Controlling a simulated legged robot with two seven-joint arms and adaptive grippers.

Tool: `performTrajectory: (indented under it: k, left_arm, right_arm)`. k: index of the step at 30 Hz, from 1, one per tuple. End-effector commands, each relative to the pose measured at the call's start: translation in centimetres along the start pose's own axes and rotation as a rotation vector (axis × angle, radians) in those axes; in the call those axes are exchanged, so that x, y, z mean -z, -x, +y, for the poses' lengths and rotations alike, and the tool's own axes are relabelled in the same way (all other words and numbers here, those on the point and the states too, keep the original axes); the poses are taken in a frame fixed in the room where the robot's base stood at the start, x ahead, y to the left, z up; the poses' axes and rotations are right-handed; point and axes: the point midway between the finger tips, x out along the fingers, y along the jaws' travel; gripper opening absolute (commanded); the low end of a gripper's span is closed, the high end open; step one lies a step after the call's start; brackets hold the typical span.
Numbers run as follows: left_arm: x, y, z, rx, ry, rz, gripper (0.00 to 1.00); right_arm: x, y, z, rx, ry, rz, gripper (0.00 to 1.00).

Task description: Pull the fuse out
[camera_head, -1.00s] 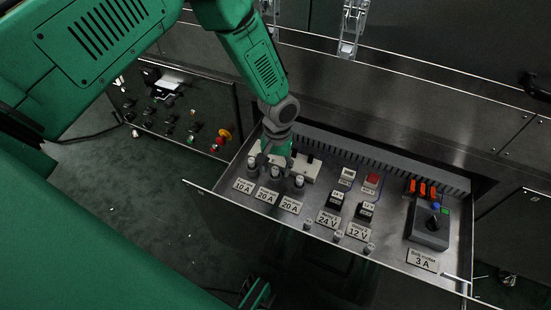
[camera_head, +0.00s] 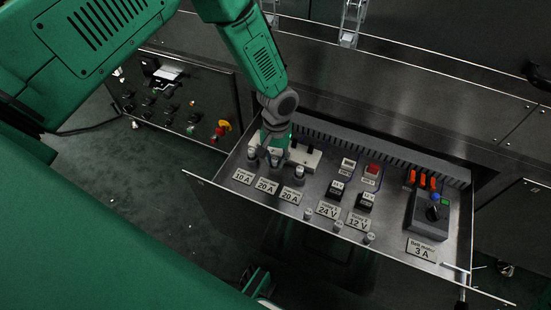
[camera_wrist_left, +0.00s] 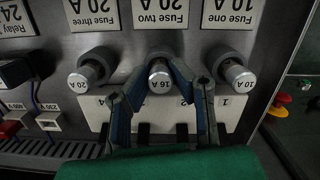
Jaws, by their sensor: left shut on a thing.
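Three fuses with round caps stand in a row at the left of the open metal drawer (camera_head: 395,255). In the left wrist view, fuse two (camera_wrist_left: 159,77) is in the middle. Its cap reads 16 A, while the plate behind it (camera_wrist_left: 159,15) reads "Fuse two 20 A". My left gripper (camera_wrist_left: 160,66) has its two fingers shut on fuse two, one on each side. It shows from above in the head view (camera_head: 274,153), partly hiding the fuse. Fuse one (camera_wrist_left: 236,74), 10 A, and fuse three (camera_wrist_left: 88,76), 20 A, stand apart on either side, seated in sockets. My right gripper is not seen.
A white terminal block (camera_wrist_left: 230,110) lies behind the fuses. A dark control panel (camera_head: 180,105) with a red knob stands at the left.

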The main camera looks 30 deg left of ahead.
Motion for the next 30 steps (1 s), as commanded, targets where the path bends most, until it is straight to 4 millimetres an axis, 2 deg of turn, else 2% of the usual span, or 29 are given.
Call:
performTrajectory:
  k: [30]
  left_arm:
    - [-0.1, 1.2, 0.1, -0.001, -0.001, 0.000, 0.00]
  right_arm:
    - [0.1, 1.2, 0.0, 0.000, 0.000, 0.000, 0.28]
